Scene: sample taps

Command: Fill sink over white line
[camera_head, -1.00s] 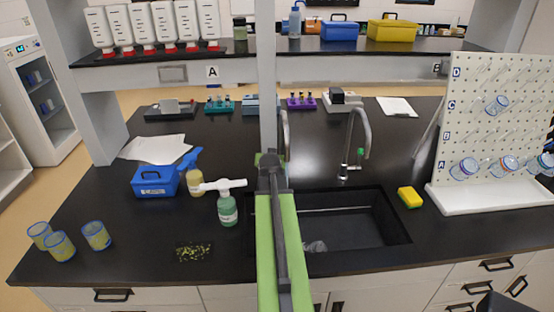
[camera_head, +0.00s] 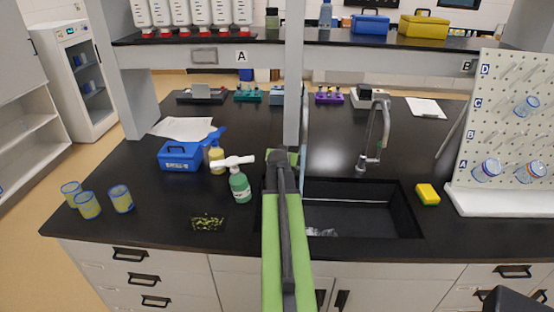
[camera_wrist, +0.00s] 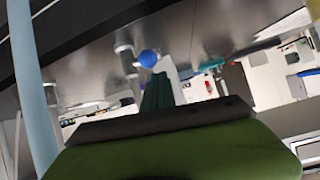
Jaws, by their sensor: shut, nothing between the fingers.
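The black sink (camera_head: 408,212) is set into the counter. A thin pale line (camera_head: 335,203) runs along its back inner wall. A grey gooseneck tap (camera_head: 386,115) with a green mark stands behind the sink. A second tap (camera_head: 304,125) is mostly hidden by a post and my arm. My gripper (camera_head: 285,157) is at the far end of my green arm, over the sink's left back edge near this second tap; it is shut and empty. In the wrist view, a blue round knob (camera_wrist: 148,58) on a metal fitting appears just past the dark green fingers (camera_wrist: 157,92).
A clear crumpled-looking thing (camera_head: 322,232) lies in the sink. A green bottle (camera_head: 240,187) stands left of my arm, close to it. A yellow sponge (camera_head: 428,194) and a pegboard (camera_head: 510,125) are right of the sink. A post (camera_head: 294,75) rises behind my gripper.

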